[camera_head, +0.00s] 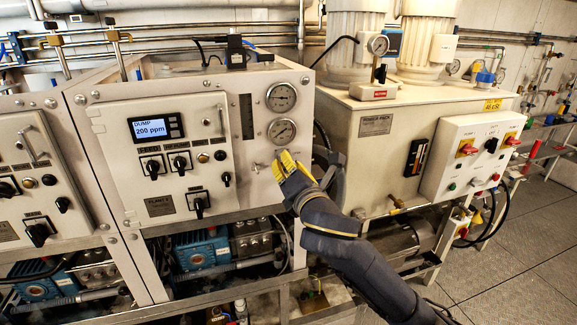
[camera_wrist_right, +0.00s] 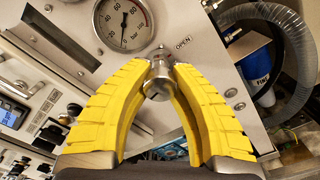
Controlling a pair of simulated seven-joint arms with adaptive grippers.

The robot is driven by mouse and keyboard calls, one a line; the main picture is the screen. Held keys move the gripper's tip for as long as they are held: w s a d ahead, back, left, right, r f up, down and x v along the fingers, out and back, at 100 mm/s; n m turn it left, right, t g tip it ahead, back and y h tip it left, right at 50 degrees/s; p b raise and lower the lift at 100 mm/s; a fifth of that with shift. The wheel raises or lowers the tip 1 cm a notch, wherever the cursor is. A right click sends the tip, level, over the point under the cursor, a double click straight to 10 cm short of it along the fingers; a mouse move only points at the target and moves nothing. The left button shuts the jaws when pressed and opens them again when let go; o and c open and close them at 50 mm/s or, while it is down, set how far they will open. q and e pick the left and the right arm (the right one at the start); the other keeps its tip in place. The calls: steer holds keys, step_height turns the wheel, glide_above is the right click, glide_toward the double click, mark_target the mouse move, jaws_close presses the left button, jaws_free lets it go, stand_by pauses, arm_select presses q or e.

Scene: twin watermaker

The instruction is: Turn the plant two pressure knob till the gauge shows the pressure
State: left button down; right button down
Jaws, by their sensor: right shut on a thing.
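The plant two panel (camera_head: 155,150) is the light box in the middle of the head view. Its display (camera_head: 155,128) reads "DUMP 200 ppm". The lower gauge (camera_head: 281,131) is just above the gripper. The gauge in the right wrist view (camera_wrist_right: 112,30) is marked in bar; its exact reading is unclear. My left gripper is not in view.
An upper gauge (camera_head: 282,97) and a dark vertical strip (camera_head: 247,116) are near the gripper. A cream tank (camera_head: 375,160) stands to the right, with a grey hose (camera_wrist_right: 295,70) between. Switches (camera_head: 180,162) fill the panel's left part. Floor (camera_head: 510,265) is clear at right.

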steer(key=shift+a+f, duration=0.2)
steer(key=shift+f, duration=0.1)
steer(key=c, duration=1.6)
jaws_free()
steer(key=o, duration=0.6)
steer(key=shift+d+r, duration=0.1)
steer(key=shift+r, duration=0.1)
steer(key=shift+c, duration=0.2)
steer(key=shift+s, duration=0.1)
steer(key=v, duration=0.7)
steer(key=shift+s, duration=0.2)
